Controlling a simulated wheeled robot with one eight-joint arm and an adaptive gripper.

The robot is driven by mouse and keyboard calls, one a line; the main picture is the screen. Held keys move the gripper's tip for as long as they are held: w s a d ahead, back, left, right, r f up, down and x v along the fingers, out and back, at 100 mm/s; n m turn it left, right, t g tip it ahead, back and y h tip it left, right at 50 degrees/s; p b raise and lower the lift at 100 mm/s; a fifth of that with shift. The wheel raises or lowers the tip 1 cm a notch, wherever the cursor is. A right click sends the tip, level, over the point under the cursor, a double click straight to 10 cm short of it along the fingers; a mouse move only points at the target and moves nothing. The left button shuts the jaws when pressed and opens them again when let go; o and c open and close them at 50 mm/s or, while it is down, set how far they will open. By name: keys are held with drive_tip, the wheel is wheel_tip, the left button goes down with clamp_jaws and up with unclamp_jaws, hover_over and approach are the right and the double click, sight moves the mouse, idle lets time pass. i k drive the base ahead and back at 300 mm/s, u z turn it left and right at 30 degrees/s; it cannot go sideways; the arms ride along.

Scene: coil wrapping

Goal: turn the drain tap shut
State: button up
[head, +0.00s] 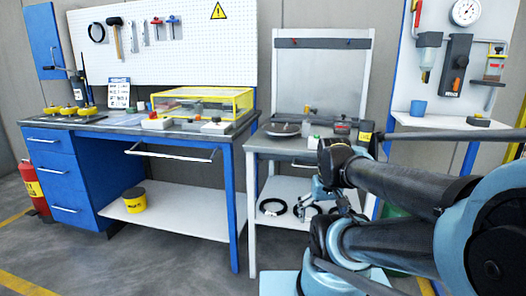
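I cannot pick out the drain tap for certain. The white panel (400,80) at the right bears small fittings: a dark-topped unit with a clear, amber-tinted bowl (427,62), a dark block with an orange knob (457,66), and a unit with a red part (494,66). Any tap under the bowl is too small to make out. My gripper (322,192) hangs below the wrist in front of the middle bench, left of and lower than the panel, apart from its fittings. Its fingers are small and partly merged with the arm, so their opening is unclear.
The middle bench (258,145) holds a dark disc (283,130). At left is a blue workbench (70,180) with a yellow-framed clear case (203,103). Floor in front is clear.

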sight(426, 77)
drive_tip(key=z, duration=0.05)
drive_tip(key=k, duration=0.55)
drive_tip(key=z, duration=0.65)
drive_tip(key=i, duration=0.8)
drive_tip(key=z, duration=0.45)
drive_tip(key=i, duration=0.7)
drive_tip(key=z, duration=0.15)
drive_tip(key=k, duration=0.9)
drive_tip(key=z, duration=0.3)
